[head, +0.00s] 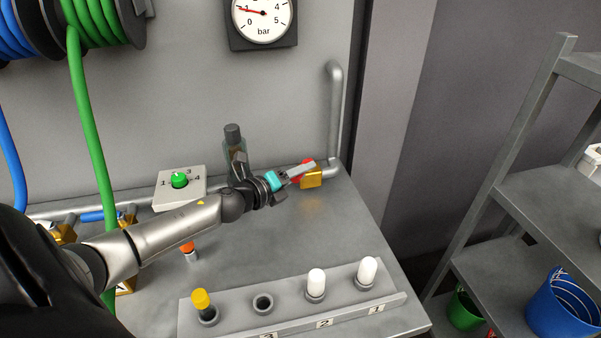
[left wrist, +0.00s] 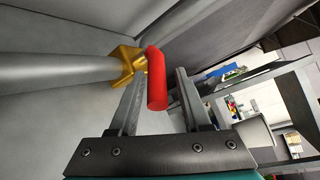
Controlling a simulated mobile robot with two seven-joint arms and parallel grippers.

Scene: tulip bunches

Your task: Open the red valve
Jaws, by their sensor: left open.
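The red valve handle (left wrist: 157,80) shows in the left wrist view as a short red bar on a brass valve body (left wrist: 126,66). The body sits on a grey pipe. In the head view the brass body (head: 312,178) is at the back right of the bench, and the red handle (head: 307,162) is partly hidden by my gripper. My left gripper (head: 300,176) is open at the valve. In the left wrist view its two fingers (left wrist: 160,105) lie on either side of the red handle, with visible gaps. My right gripper is not in view.
A pressure gauge (head: 263,18) hangs on the wall. A rack (head: 240,311) with plugs runs along the front. Shelves (head: 545,200) stand at the right. Bench between is mostly clear.

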